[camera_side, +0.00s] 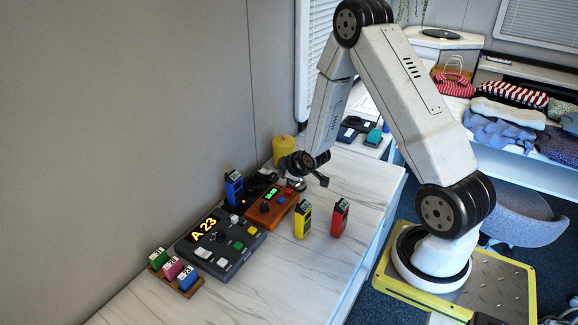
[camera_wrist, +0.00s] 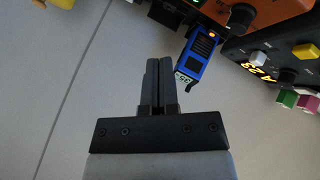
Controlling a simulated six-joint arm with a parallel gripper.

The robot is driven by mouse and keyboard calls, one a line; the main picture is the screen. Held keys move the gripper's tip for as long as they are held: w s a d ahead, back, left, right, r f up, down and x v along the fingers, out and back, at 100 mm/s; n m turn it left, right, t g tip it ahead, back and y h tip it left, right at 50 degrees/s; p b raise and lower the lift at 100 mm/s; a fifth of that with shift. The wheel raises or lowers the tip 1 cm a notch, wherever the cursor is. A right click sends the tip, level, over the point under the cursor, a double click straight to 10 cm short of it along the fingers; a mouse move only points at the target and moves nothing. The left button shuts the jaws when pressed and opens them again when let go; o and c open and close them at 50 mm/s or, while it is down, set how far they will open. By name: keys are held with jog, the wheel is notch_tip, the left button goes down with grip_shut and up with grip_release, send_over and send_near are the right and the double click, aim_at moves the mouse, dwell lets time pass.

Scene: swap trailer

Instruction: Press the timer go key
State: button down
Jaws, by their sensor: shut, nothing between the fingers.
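The timer is an orange-brown box (camera_side: 272,206) with a lit green display, a dark knob and small red and blue keys; I cannot read which is the go key. In the wrist view only part of the orange box (camera_wrist: 280,12) shows at the top edge, with a dark knob, and its keys are out of view. My gripper (camera_wrist: 159,62) is shut and empty, its two dark fingers together over pale surface, left of a blue handset. In the side view my wrist is just behind and above the timer; the fingertips are hard to make out.
A blue handset (camera_side: 233,188) stands left of the timer; yellow (camera_side: 302,220) and red (camera_side: 340,217) ones stand right. A dark panel (camera_side: 222,246) reading "A 23" lies in front. A rack of coloured blocks (camera_side: 176,274) sits nearer. A yellow cylinder (camera_side: 284,147) stands behind.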

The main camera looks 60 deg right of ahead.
aim_at(282, 199)
jog(key=shift+f, duration=3.5)
jog(key=shift+f, duration=0.7)
jog(key=shift+s+a+f, duration=0.15)
jog(key=shift+s+f, duration=0.15)
jog(key=shift+f, duration=0.35)
dwell(1.0)
jog(key=shift+r, duration=1.05)
jog(key=shift+w+r, duration=0.1)
jog(key=shift+r, duration=2.45)
